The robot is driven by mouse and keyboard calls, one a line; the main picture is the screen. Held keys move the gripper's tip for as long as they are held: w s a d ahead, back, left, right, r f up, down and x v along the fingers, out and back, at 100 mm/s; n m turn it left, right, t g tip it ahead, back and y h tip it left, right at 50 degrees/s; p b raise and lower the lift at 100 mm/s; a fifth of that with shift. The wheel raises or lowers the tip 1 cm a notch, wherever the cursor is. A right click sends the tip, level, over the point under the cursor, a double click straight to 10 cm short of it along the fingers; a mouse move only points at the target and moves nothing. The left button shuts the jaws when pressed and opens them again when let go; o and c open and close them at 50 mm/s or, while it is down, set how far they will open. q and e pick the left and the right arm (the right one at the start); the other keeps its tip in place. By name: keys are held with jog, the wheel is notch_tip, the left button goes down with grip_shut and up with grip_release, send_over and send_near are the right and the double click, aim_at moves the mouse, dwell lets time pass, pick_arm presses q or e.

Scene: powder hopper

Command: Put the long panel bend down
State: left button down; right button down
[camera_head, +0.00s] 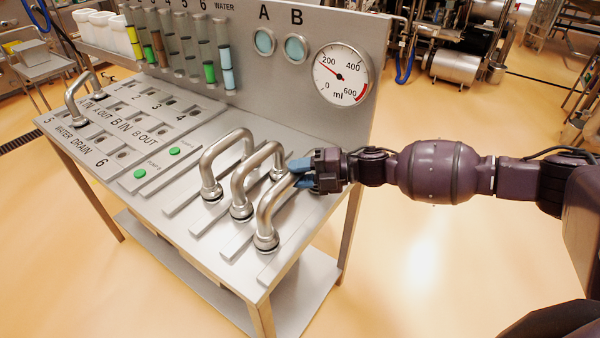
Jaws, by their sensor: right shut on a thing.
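My right gripper (300,172) comes in from the right and is shut on the long panel bend (268,208), the nearest and rightmost of three steel bends at the right end of the panel. Its near foot is over the front of a flat metal strip; I cannot tell whether it touches. Its far end is hidden by the gripper. The other two bends, the middle one (238,185) and the left one (207,168), stand upright on the panel (185,235) just left of it. My left gripper is not in view.
Another bend (72,102) stands among the labelled ports at the panel's left. Two green buttons (139,174) lie between. The upright back board carries a round gauge (341,74), lamps A and B (264,41) and several sight tubes. Open floor lies right of the bench.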

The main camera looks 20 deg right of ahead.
jog(key=c, duration=0.8)
grip_release()
jog(key=shift+f, duration=0.1)
jog(key=shift+d, duration=0.15)
jog(key=b+v, duration=0.1)
jog(key=v, duration=1.1)
jog(key=s+a+f+m+t+h, duration=0.3)
jog(key=s+a+f+m+t, duration=0.35)
jog(key=a+f+m, duration=0.4)
jog(key=s+d+f+m+h, duration=0.3)
jog(key=s+f+m+h, duration=0.1)
jog(key=s+m, duration=0.1)
jog(key=s+d+f+m+h, duration=0.3)
jog(key=s+f+m+h, duration=0.1)
jog(key=m, duration=0.3)
jog(key=s+d+f+m+g+h, duration=0.1)
jog(key=s+d+f+m+h, duration=0.3)
jog(key=s+m, duration=0.2)
jog(key=shift+s+f+m, duration=0.35)
jog(key=shift+f+m, duration=0.05)
jog(key=shift+m, duration=0.15)
